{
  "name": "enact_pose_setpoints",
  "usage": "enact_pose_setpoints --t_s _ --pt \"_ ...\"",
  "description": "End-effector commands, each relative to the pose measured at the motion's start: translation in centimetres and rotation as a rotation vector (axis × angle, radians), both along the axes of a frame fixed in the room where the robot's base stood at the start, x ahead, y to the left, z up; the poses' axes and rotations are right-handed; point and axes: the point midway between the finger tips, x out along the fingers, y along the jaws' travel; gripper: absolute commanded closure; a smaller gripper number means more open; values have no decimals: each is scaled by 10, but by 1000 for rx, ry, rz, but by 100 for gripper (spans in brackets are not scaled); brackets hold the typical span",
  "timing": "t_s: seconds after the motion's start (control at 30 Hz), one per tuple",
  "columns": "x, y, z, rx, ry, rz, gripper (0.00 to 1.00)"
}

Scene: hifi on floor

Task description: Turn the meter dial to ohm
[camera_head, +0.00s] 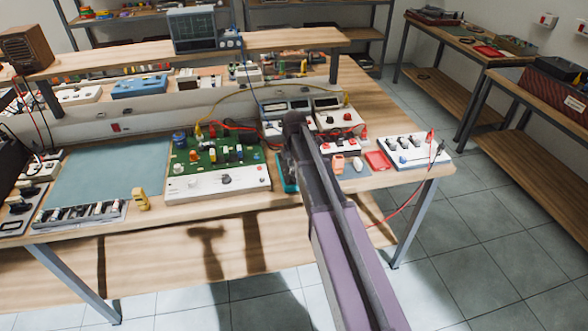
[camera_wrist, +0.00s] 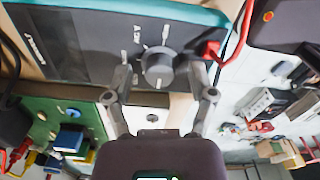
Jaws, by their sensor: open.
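The meter (camera_wrist: 75,40) is a dark grey panel with a teal rim, seen upside down at the top of the wrist view. Its round grey dial (camera_wrist: 158,65) has small white markings around it, too blurred to read surely. My gripper (camera_wrist: 160,72) is open, with one finger on each side of the dial; whether they touch it I cannot tell. In the head view my arm covers most of the meter, and only a teal edge (camera_head: 287,174) shows on the bench beside the green circuit board. The gripper's fingers are hidden there.
The green circuit board (camera_head: 180,158) stands left of the meter on the workbench. A red lead with a red plug (camera_wrist: 212,50) lies close to the right finger. A white switch box (camera_head: 415,153) and a red tray (camera_head: 377,161) are to the right.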

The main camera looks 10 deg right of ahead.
Motion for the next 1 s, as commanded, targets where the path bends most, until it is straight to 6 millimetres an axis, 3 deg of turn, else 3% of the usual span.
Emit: enact_pose_setpoints --t_s 0.03,0.2,0.27,0.3,0.67,1.0 --pt "0 0 0 0 0 0 28" --pt "0 0 0 0 0 0 78" --pt "0 0 0 0 0 0 96" --pt "0 0 0 0 0 0 100" --pt "0 0 0 0 0 -24 100" --pt "0 0 0 0 0 -183 100"
